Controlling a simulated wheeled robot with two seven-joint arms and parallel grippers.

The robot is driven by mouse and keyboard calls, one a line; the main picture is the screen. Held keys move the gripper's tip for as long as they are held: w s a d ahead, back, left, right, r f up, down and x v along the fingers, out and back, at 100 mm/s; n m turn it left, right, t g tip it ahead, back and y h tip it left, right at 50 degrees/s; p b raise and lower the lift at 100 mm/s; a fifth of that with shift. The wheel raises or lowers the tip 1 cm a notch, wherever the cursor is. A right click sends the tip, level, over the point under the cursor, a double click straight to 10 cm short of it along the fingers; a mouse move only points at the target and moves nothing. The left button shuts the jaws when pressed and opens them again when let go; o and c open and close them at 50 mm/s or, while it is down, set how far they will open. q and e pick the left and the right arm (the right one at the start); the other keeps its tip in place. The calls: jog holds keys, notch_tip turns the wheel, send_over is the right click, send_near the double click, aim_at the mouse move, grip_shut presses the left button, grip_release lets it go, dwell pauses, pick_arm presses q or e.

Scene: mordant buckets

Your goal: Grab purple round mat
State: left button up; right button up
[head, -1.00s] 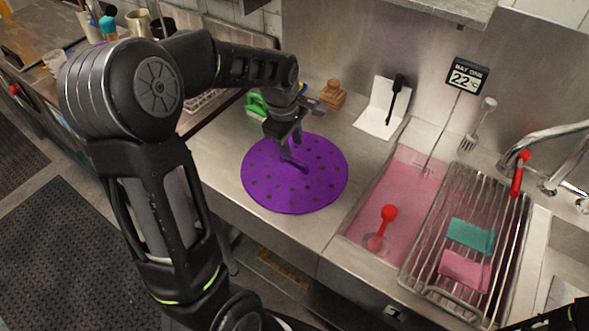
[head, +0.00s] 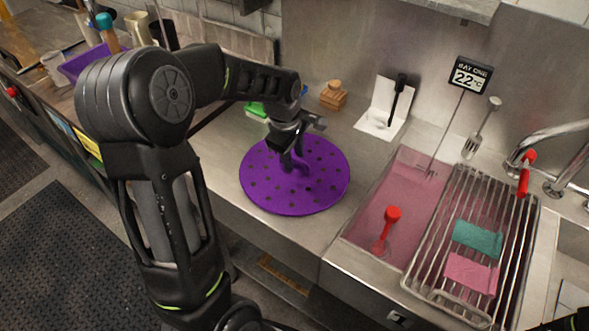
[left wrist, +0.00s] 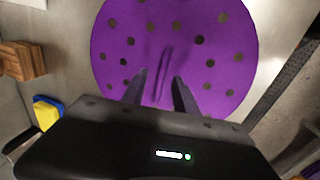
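The purple round mat (head: 318,187) lies flat on the steel counter and is dotted with dark holes. A raised purple ridge stands near its middle. It also shows in the left wrist view (left wrist: 215,60). My left gripper (head: 294,165) points down over the mat's middle. In the left wrist view my left gripper (left wrist: 160,85) has its two fingers apart, with the ridge between and just beyond them. I cannot tell whether the fingertips touch the mat. My right gripper is not in view.
A pink-filled basin (head: 410,185) with a red-handled tool (head: 388,228) lies right of the mat. A wire rack (head: 485,215) holds teal and pink cloths. A wooden block (head: 333,97) and a green-topped item (head: 257,109) stand behind the mat.

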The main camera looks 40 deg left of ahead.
pick_arm(q)
grip_shut()
dwell(0.4)
dwell(1.1)
